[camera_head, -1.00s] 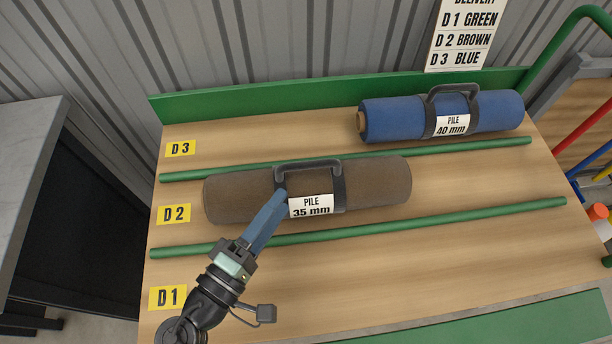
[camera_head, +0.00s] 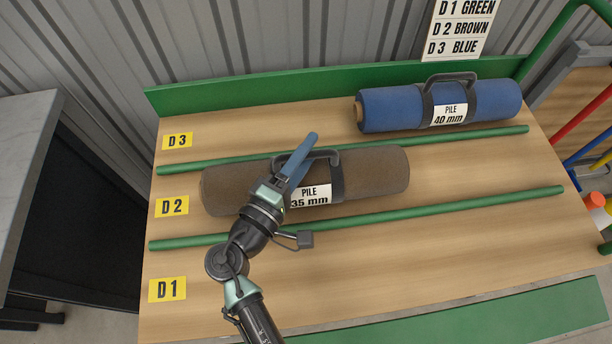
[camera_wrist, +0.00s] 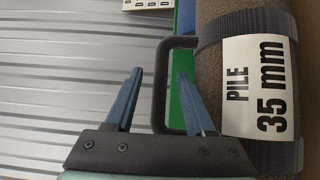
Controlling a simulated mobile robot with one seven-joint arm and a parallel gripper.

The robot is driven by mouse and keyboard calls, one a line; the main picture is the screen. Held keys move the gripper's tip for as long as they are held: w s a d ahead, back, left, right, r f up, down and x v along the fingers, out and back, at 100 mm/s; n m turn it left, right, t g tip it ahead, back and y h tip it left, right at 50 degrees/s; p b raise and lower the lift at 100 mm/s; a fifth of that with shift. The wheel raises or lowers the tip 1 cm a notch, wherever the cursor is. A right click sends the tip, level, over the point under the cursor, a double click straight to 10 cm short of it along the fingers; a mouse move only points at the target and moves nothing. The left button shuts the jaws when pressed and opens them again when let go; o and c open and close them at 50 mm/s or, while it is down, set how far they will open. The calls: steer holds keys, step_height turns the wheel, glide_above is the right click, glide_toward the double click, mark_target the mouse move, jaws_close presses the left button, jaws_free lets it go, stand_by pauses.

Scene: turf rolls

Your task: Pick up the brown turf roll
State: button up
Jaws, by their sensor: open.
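The brown turf roll (camera_head: 375,172) lies in the D2 row, with a dark carry handle (camera_head: 328,154) on top and a "PILE 35 mm" label. My gripper (camera_head: 311,138) is over the roll's left-middle part, its blue fingers crossing in front of the handle. In the wrist view the gripper (camera_wrist: 158,75) is open, and the handle's bar (camera_wrist: 160,85) appears between the two fingers, touching neither visibly. I cannot tell how deep the bar sits between them. The brown roll (camera_wrist: 220,14) fills the right side there.
A blue roll (camera_head: 392,109) marked 40 mm lies in the D3 row. Green rails (camera_head: 450,208) divide the wooden table; the D1 row is empty. A green board (camera_head: 250,90) runs along the back, before a corrugated wall. A sign (camera_head: 461,28) lists rows and colours.

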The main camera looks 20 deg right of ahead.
steer(key=shift+c, duration=0.2)
jaws_close()
stand_by(1.1)
steer(key=shift+w+r, duration=0.1)
steer(key=shift+r, duration=0.2)
